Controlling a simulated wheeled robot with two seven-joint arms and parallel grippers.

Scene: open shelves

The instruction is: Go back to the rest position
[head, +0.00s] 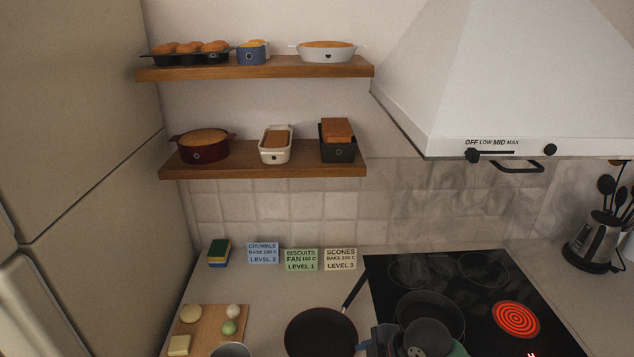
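Dark, rounded parts (428,338) show at the bottom edge, right of centre, over the front of the black hob. They look like part of my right arm or gripper, cut off by the frame. No fingertips can be made out there, so I cannot tell whether it is open or holds anything. My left gripper is not in view. A black frying pan (320,335) sits on the counter, left of these parts, its handle pointing up and right.
The hob (390,275) has one ring (516,319) glowing red. The white hood (520,90) hangs above it. Two wooden shelves (350,170) hold baking dishes. A cutting board (205,317) with food, a sponge stack (219,252) and a kettle (590,240) stand on the counter.

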